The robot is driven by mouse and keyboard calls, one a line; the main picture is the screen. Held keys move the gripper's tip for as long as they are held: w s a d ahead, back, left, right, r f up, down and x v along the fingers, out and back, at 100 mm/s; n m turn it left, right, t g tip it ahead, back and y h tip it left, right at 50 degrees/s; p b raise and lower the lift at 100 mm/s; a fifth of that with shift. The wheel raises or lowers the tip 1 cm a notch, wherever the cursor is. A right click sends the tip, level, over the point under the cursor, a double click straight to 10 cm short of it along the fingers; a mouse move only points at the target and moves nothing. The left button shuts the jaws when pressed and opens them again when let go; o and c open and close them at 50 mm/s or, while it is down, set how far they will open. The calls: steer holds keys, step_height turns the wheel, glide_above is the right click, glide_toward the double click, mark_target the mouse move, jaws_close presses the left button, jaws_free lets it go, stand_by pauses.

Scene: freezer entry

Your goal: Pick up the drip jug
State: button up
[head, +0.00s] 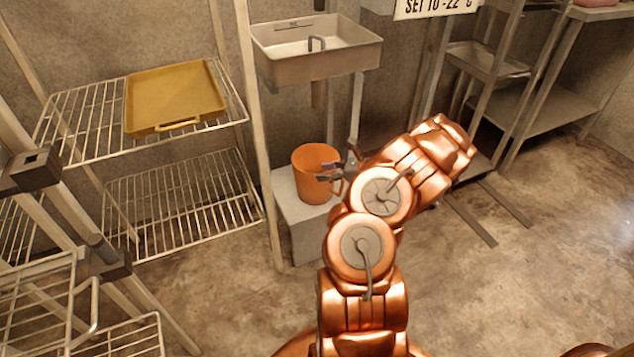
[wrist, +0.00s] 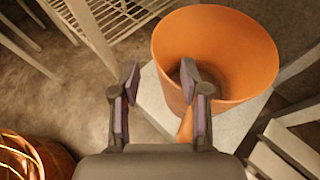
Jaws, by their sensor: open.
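The drip jug (head: 313,168) is an orange, open-topped jug standing upright on a pale block below the sink. Its handle faces my gripper (head: 338,171), which is at the jug's right side in the head view. In the wrist view the jug (wrist: 225,45) fills the upper right, and I look down into its mouth. My gripper (wrist: 160,78) is open there, with the right finger overlapping the jug's near side. Part of the handle (wrist: 185,126) shows between the fingers, close to the right one. I cannot tell whether a finger touches it.
The pale block (head: 308,237) supports the jug. A metal sink (head: 315,66) hangs above it. A wire rack (head: 80,125) with a yellow tray (head: 172,98) stands to the left. Metal shelving (head: 540,118) stands at right. The floor at right is mostly clear.

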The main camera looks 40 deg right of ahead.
steer(key=b+x, duration=0.1)
steer(key=x, duration=0.3)
steer(key=shift+a, duration=0.1)
steer(key=shift+s, duration=0.1)
jaws_close()
stand_by(0.7)
